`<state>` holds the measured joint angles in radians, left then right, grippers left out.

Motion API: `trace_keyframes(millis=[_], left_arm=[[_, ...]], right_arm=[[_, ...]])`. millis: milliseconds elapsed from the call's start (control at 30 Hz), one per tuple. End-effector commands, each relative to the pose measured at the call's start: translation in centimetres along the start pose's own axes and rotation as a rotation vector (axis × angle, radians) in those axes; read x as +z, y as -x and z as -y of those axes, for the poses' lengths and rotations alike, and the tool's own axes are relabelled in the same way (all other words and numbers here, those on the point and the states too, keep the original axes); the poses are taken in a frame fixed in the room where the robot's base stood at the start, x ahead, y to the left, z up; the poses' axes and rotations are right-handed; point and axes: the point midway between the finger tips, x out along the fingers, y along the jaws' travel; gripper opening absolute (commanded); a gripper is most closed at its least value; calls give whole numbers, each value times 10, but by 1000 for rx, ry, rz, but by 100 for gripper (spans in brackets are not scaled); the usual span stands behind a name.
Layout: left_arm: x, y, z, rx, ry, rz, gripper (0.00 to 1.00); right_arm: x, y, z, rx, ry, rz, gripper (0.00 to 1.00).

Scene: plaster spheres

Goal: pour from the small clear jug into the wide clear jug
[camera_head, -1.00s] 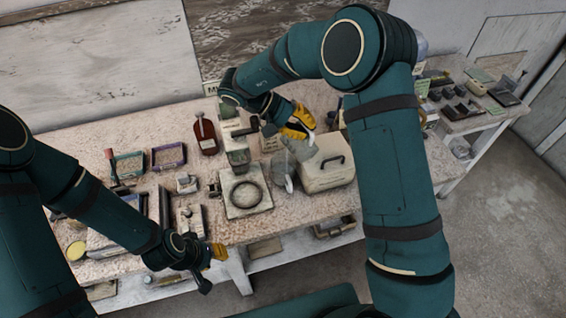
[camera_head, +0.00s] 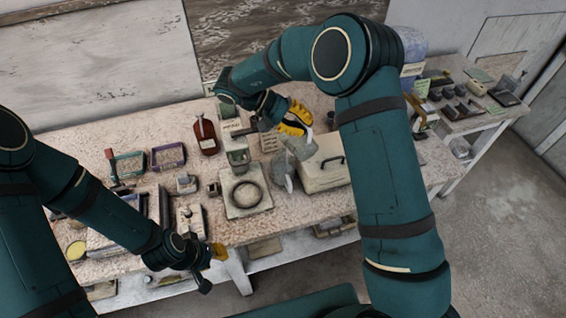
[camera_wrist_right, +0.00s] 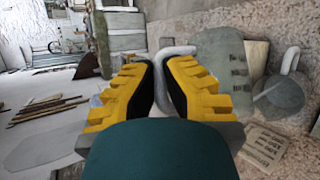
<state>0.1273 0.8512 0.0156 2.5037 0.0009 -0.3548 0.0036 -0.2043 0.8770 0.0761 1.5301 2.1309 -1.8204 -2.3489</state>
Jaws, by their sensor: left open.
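The small clear jug (camera_head: 302,148) hangs tilted above the table in the head view. My right gripper (camera_head: 297,120) is shut on its handle. In the right wrist view the fingers (camera_wrist_right: 160,82) close around the pale handle, and the grey translucent body of the small clear jug (camera_wrist_right: 222,62) with marks sits to the right. The wide clear jug (camera_head: 282,168) stands on the table just below and left of the held jug; it also shows in the right wrist view (camera_wrist_right: 280,95). I cannot make out any contents or stream. My left gripper (camera_head: 219,252) is open and empty at the table's front edge.
A pale box with a dark handle (camera_head: 325,165) stands right of the jugs. A square plate with a dark ring (camera_head: 246,193) lies left of them. A side table (camera_head: 470,100) with small items is at right.

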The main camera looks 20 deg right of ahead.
Motion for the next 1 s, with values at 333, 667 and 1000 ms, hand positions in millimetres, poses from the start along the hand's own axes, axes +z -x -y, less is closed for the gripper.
trace_keyframes(millis=[333,667,1000], left_arm=[[0,0,0,0,0,0,34],[0,0,0,0,0,0,34],[0,0,0,0,0,0,34]], right_arm=[[-2,2,-1,11,11,9,0],[-6,9,-3,52,55,49,0],[-6,9,-3,52,54,48,0]])
